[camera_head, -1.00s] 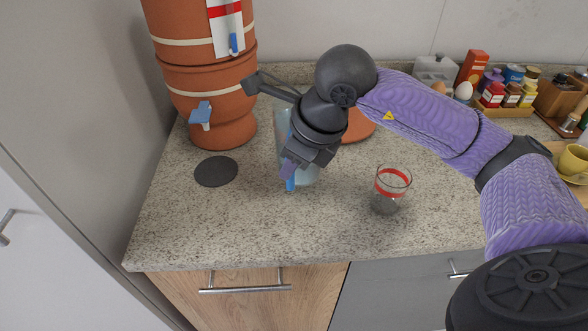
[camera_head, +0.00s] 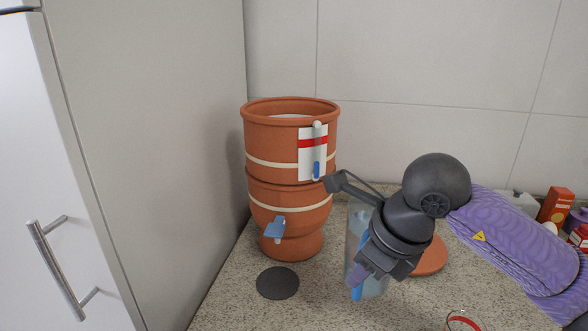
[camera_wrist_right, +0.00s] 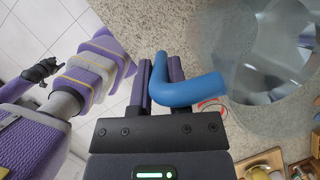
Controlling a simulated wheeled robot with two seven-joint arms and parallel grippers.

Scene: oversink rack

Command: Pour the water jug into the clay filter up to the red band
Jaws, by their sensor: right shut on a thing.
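The clay filter (camera_head: 286,168) stands open-topped on the counter, left of centre in the head view. A white strip with a red band (camera_head: 313,143) is on its upper pot; the water level inside is not clear. My right gripper (camera_head: 364,274) is shut on the blue handle of the water jug (camera_head: 354,232). The clear jug looks upright, right of the filter and partly hidden by my wrist. The handle (camera_wrist_right: 190,91) lies between the fingers in the wrist view. My left gripper (camera_wrist_right: 38,72) shows small there, its jaws unclear; it is outside the head view.
A blue tap (camera_head: 274,229) juts from the filter's lower pot. A dark round mat (camera_head: 278,282) lies before it. A terracotta lid (camera_head: 432,258) lies behind the jug. A tall cabinet (camera_head: 150,150) bounds the left.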

